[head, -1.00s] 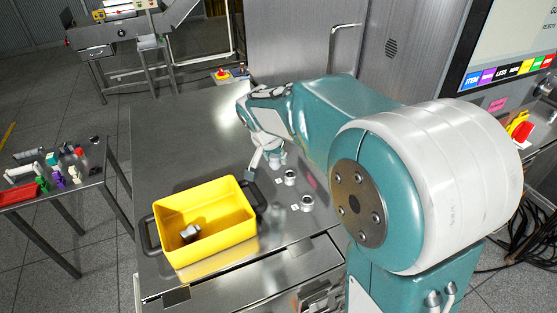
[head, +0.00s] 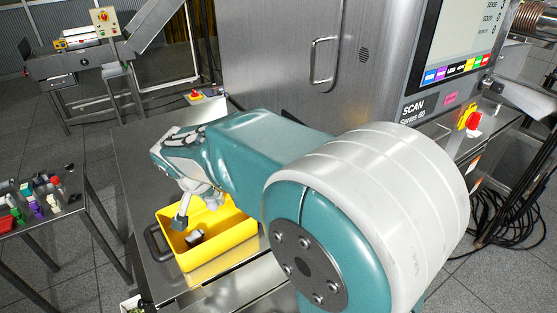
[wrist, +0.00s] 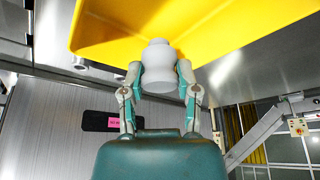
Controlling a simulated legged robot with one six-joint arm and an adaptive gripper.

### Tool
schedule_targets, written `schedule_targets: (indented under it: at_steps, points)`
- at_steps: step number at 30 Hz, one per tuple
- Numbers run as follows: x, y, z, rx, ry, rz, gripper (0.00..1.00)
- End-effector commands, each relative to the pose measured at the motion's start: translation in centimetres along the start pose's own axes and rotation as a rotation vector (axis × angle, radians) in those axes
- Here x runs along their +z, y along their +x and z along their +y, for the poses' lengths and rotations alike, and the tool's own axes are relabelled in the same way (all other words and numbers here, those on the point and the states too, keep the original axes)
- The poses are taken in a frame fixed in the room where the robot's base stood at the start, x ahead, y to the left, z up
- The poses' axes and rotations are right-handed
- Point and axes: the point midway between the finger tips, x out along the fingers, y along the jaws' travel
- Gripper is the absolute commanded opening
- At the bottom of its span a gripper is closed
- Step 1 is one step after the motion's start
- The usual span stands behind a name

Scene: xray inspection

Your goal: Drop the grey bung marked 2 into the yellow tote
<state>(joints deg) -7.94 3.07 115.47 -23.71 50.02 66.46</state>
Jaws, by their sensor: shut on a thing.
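A pale grey bung (wrist: 159,68) is between the fingers of my gripper (wrist: 161,80) in the wrist view. The fingers press on both its sides. No number shows on the side that I see. The yellow tote (wrist: 232,22) fills the top of the wrist view behind the bung. In the head view my gripper (head: 197,212) hangs over the yellow tote (head: 225,252), and the arm covers part of the tote's far and right side. I cannot make out the bung clearly in the head view.
A side table (head: 45,218) with small coloured items stands at the left. The scanner cabinet (head: 300,60) with its screen rises behind. My arm hides much of the steel bench.

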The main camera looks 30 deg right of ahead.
Motion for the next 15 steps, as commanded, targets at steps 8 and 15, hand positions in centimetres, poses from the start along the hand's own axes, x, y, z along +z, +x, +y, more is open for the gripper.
schedule_targets:
  at_steps: [8, 15]
  points:
    - [0.6, 2.0, 0.2, -0.002, 0.001, -0.002, 0.00]
    - [0.6, 2.1, 0.3, -0.003, 0.002, -0.003, 0.00]
